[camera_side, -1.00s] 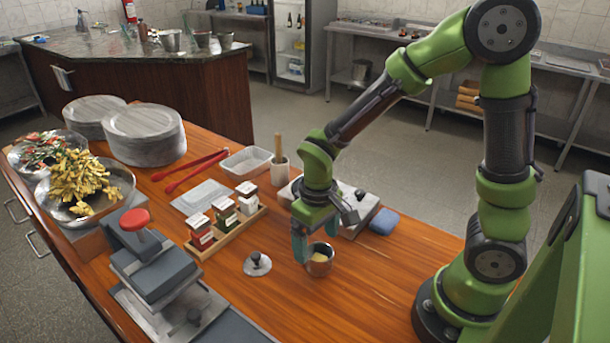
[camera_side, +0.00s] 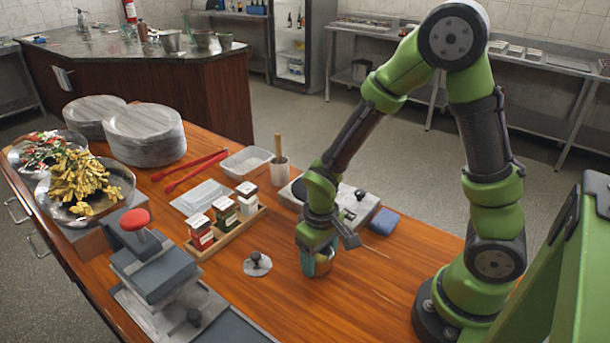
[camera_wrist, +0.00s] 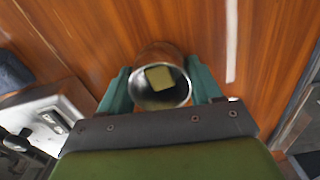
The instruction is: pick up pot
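The pot (camera_side: 325,262) is a small metal cup near the middle of the wooden counter. In the wrist view the pot (camera_wrist: 162,97) shows from above, with a yellow block inside. My gripper (camera_wrist: 160,85) has one teal finger on each side of the pot, with no clear gap at either side, so it looks shut on it. In the side view my gripper (camera_side: 315,262) points down around the pot and hides part of it. The pot is at or very near counter height; I cannot tell if its base touches.
A knobbed lid (camera_side: 257,264) lies left of the pot. A wooden rack of spice jars (camera_side: 226,231) stands behind it. A flat metal appliance (camera_side: 297,192) and a blue sponge (camera_side: 384,221) are behind the gripper. The counter front (camera_side: 300,305) is clear.

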